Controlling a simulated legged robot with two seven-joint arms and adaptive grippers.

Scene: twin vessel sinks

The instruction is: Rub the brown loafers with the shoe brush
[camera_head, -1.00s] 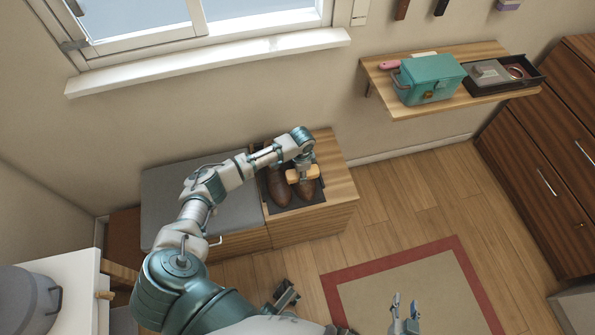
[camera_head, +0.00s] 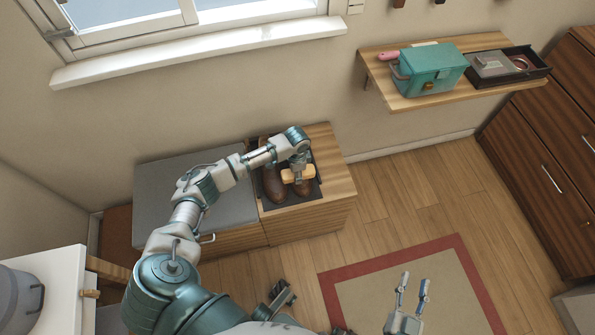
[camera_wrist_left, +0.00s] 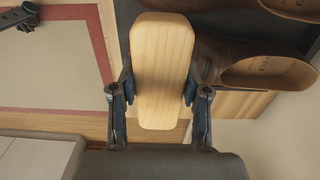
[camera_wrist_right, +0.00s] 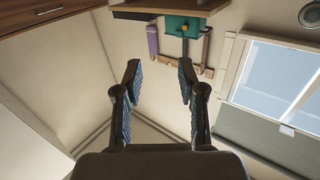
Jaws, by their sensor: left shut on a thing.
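The brown loafers (camera_head: 275,187) stand side by side on a dark mat (camera_head: 303,199) on the wooden end of the bench. They also show in the left wrist view (camera_wrist_left: 261,70). My left gripper (camera_head: 297,171) is over the right-hand loafer. It is shut on the shoe brush (camera_wrist_left: 162,68), gripping the sides of its pale wooden back. The brush (camera_head: 289,177) lies across the top of that loafer; its bristles are hidden, so I cannot tell contact for sure. My right gripper (camera_head: 412,292) is open and empty over the rug, and its spread fingers show in the right wrist view (camera_wrist_right: 159,82).
A wall shelf (camera_head: 405,100) holds a teal box (camera_head: 433,72) and a dark tray (camera_head: 535,68). A grey cushion (camera_head: 165,197) covers the bench's left part. A brown cabinet (camera_head: 545,150) stands at right.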

